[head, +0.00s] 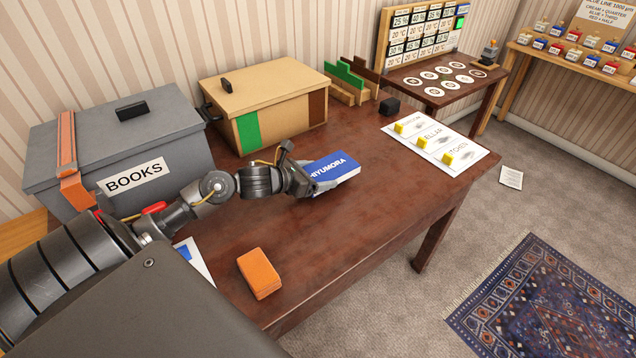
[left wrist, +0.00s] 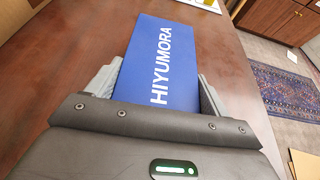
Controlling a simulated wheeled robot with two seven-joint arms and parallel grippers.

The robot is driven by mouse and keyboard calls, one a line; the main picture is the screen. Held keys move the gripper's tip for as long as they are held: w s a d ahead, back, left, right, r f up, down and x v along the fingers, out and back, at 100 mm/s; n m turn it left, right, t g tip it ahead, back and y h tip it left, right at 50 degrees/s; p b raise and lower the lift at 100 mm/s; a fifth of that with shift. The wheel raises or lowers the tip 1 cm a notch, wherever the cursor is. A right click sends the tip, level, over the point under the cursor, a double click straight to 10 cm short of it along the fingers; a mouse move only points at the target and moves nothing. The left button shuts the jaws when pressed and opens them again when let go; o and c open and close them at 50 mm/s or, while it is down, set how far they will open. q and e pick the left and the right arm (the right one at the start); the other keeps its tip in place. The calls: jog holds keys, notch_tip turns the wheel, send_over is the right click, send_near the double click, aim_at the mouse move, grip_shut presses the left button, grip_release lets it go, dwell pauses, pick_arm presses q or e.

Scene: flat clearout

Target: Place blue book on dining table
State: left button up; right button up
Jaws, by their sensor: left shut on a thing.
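The blue book (head: 334,169) has white lettering reading HIYUMORA. My left gripper (head: 314,184) is shut on it, at the middle of the brown wooden table (head: 350,225). In the left wrist view the book (left wrist: 165,65) lies between the two grey fingers of my left gripper (left wrist: 158,88), its far end pointing away. The book is at or just above the table top (left wrist: 70,60); I cannot tell whether it touches. My right gripper does not show in either view.
An orange block-like book (head: 259,273) lies near the front edge. A grey BOOKS box (head: 180,150) and a tan box (head: 275,90) stand at the back. A white card (head: 470,158) with yellow tags lies at the right end. The table's front middle is clear.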

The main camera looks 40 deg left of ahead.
pick_arm(q)
jog(key=f, duration=0.3)
jog(key=shift+w+f, duration=0.1)
jog(key=shift+w, duration=0.2)
jog(key=shift+f, duration=0.15)
jog(key=shift+f, duration=0.25)
jog(key=o, duration=1.1)
jog(key=shift+s, duration=0.1)
jog(key=shift+o, duration=0.2)
jog(key=shift+r, duration=0.15)
jog(key=shift+r+p, duration=0.25)
jog(key=shift+p, duration=0.2)
jog(key=b+v, duration=0.1)
jog(key=v, duration=1)
jog(key=shift+s+a, duration=0.1)
jog(key=shift+s, duration=0.35)
